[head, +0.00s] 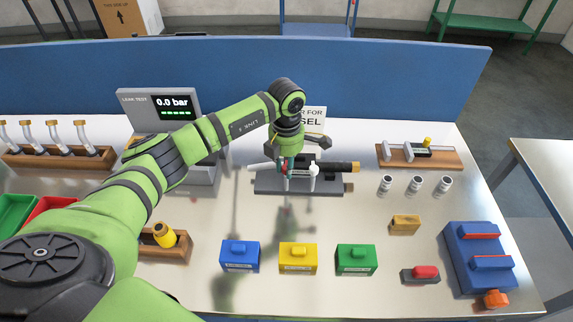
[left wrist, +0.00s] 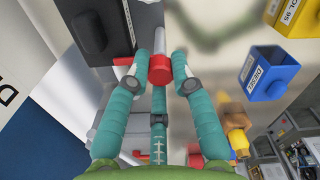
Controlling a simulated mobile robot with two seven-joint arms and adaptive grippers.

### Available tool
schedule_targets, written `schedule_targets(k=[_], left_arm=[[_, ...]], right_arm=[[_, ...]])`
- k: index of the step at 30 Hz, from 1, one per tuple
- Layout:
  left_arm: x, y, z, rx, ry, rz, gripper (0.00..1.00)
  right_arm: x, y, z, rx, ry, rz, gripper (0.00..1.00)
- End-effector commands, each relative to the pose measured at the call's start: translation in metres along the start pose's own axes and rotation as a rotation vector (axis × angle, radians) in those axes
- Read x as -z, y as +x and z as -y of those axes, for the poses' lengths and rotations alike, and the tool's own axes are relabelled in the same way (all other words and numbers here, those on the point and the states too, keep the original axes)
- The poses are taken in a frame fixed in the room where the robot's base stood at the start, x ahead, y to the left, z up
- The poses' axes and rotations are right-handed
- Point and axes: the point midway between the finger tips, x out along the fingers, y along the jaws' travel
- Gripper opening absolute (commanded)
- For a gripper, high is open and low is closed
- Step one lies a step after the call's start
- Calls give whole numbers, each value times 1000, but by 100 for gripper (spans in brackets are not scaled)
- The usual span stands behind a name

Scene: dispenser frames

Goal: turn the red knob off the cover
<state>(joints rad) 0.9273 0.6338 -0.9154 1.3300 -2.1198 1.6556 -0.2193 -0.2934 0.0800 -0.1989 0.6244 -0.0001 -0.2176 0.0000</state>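A third finger lies below the knob in the picture. I cannot tell whether the fingers press on it. In the head view my left gripper (head: 298,172) is over the dark fixture (head: 300,188) on the bench and hides most of the knob there. I cannot make out the cover clearly. My right gripper is not in view.
A leak tester (head: 160,108) stands to the left behind my arm. Blue (head: 239,256), yellow (head: 297,257) and green (head: 356,258) boxes stand in front of the fixture. A blue panel (head: 400,80) closes off the back.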

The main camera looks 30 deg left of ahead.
Motion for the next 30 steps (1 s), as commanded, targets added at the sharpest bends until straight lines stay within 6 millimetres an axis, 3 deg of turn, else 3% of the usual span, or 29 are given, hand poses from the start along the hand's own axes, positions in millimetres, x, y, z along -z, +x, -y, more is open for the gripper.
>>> schedule_targets(k=[14, 30], left_arm=[[-1, 2, 1, 2, -71, 1, 0], [0, 2, 1, 2, -525, 0, 0]], right_arm=[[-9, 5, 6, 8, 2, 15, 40], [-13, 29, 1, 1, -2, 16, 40]])
